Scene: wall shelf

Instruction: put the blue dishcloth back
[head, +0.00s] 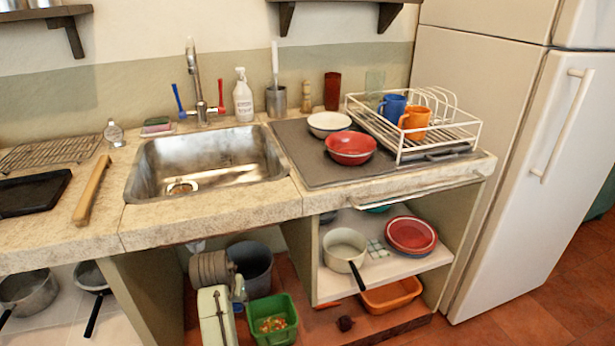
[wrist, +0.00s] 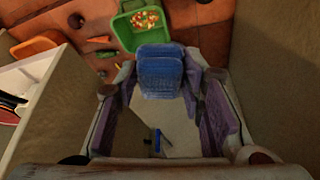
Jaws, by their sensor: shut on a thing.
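The blue dishcloth (wrist: 160,75) is a folded blue bundle between the fingertips of my gripper (wrist: 162,85) in the wrist view. The gripper is shut on it, with the fingers on both sides of it. In the head view my gripper (head: 239,288) is low under the sink, in front of the grey bucket, partly hidden by my arm. A small blue patch of the dishcloth (head: 238,308) shows there, beside the green bin.
The green bin (head: 270,322) with colourful scraps stands close by on the floor; it also shows in the wrist view (wrist: 125,32). A grey bucket (head: 257,264) is behind. The cabinet shelf (head: 397,268) to the right holds a pot, a checked cloth and red dishes.

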